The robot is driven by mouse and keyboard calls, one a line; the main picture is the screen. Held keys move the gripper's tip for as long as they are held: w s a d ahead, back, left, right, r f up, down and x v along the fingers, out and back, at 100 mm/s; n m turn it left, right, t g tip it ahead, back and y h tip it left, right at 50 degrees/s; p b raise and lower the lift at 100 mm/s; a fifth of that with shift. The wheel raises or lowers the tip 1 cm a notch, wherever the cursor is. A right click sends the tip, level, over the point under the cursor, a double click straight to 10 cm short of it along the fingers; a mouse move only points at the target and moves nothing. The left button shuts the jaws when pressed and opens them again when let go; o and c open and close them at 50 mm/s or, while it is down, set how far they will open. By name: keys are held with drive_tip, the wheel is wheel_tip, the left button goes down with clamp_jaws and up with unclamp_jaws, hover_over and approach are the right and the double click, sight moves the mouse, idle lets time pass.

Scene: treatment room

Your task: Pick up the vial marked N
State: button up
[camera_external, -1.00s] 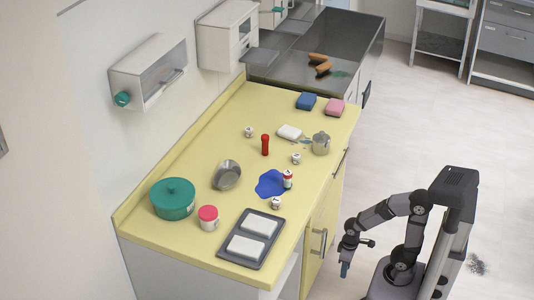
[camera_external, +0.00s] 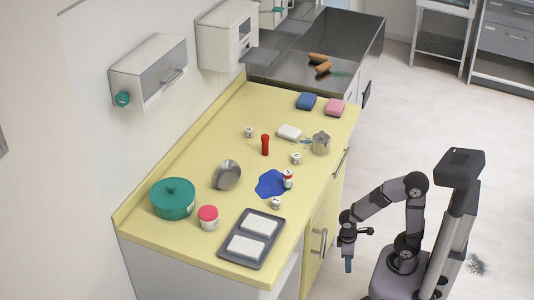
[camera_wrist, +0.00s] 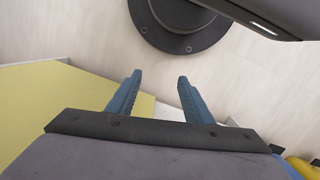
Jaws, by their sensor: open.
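Several small white vials or jars stand on the yellow counter (camera_external: 190,240): one near the back (camera_external: 249,132), one in the middle right (camera_external: 296,158) and one near the front edge (camera_external: 276,203). Their dark marks are too small to read, so I cannot tell which is marked N. My gripper (camera_external: 348,265) hangs off the right side of the counter, pointing down, away from all of them. In the wrist view my gripper (camera_wrist: 159,77) has its two blue fingers apart with nothing between them. No vial shows there.
A red-capped bottle (camera_external: 288,179) stands at a blue patch (camera_external: 268,185). A red upright object (camera_external: 265,145), metal pot (camera_external: 321,144), tilted bowl (camera_external: 226,175), green pot (camera_external: 173,198), pink-lidded jar (camera_external: 208,217) and grey tray (camera_external: 230,256) share the counter. Cabinet handles (camera_external: 320,242) jut out.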

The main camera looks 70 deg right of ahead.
wheel_tip(320, 180, up, 41)
drive_tip(key=w+a+n+t+h+p, duration=0.15)
drive_tip(key=n+h+p, duration=1.1)
drive_tip(key=p, duration=2.95)
drive_tip(key=n+t+y+p, duration=0.2)
drive_tip(key=n+t, duration=0.9)
drive_tip(key=n, duration=0.1)
approach(298, 158)
drive_tip(key=shift+w+d+f+h, duration=0.15)
drive_tip(key=shift+w+d+f, duration=0.1)
drive_tip(key=shift+d, duration=0.25)
drive_tip(key=shift+w+d+f+h, duration=0.1)
drive_tip(key=shift+w+d+f, duration=0.15)
drive_tip(key=shift+d, duration=0.2)
drive_tip(key=shift+w+a+r, duration=0.1)
drive_tip(key=shift+w+a, duration=0.15)
drive_tip(key=shift+w, duration=0.1)
drive_tip(key=shift+p+x, duration=1.65)
drive_tip(key=shift+x, duration=1.65)
drive_tip(key=shift+w+d, duration=0.15)
drive_tip(key=shift+d, duration=0.15)
